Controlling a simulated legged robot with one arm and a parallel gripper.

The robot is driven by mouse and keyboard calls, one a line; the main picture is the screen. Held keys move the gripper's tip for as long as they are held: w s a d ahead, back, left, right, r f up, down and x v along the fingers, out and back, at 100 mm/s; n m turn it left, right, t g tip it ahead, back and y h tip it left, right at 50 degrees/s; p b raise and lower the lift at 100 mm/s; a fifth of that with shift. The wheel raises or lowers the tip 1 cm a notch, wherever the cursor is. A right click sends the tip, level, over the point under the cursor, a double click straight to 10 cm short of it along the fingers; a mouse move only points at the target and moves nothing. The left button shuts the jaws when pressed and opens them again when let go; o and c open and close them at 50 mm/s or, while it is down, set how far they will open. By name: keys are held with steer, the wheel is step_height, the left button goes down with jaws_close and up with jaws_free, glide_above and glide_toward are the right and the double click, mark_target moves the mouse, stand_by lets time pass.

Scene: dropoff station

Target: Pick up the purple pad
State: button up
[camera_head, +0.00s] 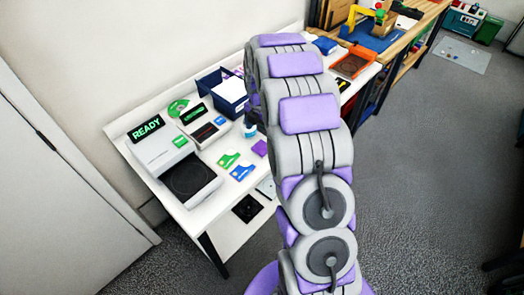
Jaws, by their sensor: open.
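The purple pad (260,148) is a small flat purple piece. It lies on the white table (205,215), just left of my arm and right of a green card and a blue card. My arm rises across the middle of the view and bends down over the table. My gripper (254,115) shows only in part, dark, at the left edge of the arm, above and behind the pad in the picture. Its jaws are open, and nothing is seen between them. The arm hides the table to the pad's right.
A scale-like device (190,180) with a READY display and a second device (203,125) stand left. A dark blue bin (228,95) is behind. A green card (229,160) and blue card (242,172) lie nearby. A small white-and-blue item (250,130) stands close to the gripper.

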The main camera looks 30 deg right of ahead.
glide_above(261, 147)
steer(key=f, duration=0.2)
steer(key=a+f, duration=0.1)
steer(key=f, duration=0.1)
steer(key=shift+s+f+b, duration=0.2)
steer(key=shift+f+b, duration=0.1)
steer(key=shift+b, duration=0.1)
steer(key=shift+d+f, duration=0.3)
steer(key=shift+f, duration=0.1)
steer(key=f, duration=0.1)
steer(key=f+b, duration=0.1)
steer(key=f, duration=0.1)
steer(key=f+b, duration=0.1)
steer(key=shift+w+d+f, duration=0.15)
steer(key=shift+d+f, duration=0.1)
steer(key=shift+d, duration=0.05)
steer(key=shift+a+f, duration=0.1)
steer(key=shift+f, duration=0.05)
steer(key=shift+a, duration=0.1)
steer(key=c, duration=1.1)
steer(key=shift+c, duration=0.2)
